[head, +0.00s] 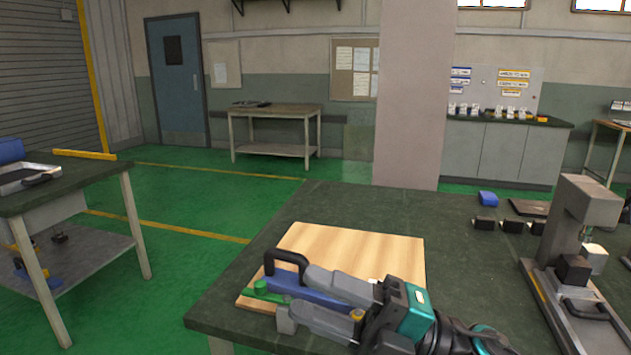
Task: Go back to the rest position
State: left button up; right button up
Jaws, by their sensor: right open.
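My right gripper (296,296) reaches in from the bottom right, low over a light wooden board (350,245) on the dark worktable. Its two grey fingers point left and stand apart. Between and just beyond them is a blue part (300,290) with a black curved handle (287,257) and a green end (262,290). Much of this part is hidden by the fingers, and I cannot tell whether they touch it. My left gripper is not in view.
A grey press-like machine (585,215) stands at the table's right side. A side table (75,195) with a metal tray (28,178) is at left. The tabletop behind the board is clear.

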jog(key=w+d+f+m+t+h+p, duration=0.1)
jog(key=w+d+f+m+t+h, duration=0.2)
jog(key=d+f+m+t+h, duration=0.55)
jog(key=w+d+f+m+t+h+p, duration=0.15)
jog(key=f+m+t+h, duration=0.35)
jog(key=m, duration=0.8)
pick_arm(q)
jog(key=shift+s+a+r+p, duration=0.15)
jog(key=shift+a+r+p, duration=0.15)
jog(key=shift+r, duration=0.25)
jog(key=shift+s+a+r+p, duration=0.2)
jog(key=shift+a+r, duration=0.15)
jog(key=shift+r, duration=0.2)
pick_arm(e)
jog(key=s+d+f+m+g+h, duration=0.3)
jog(key=s+f, duration=0.3)
jog(key=f, duration=0.4)
jog(key=s+d+f+m+g+h, duration=0.3)
jog(key=s+f+m, duration=0.3)
jog(key=f, duration=0.3)
jog(key=shift+s+d+f, duration=0.3)
jog(key=shift+d+f, duration=0.1)
jog(key=shift+d, duration=0.1)
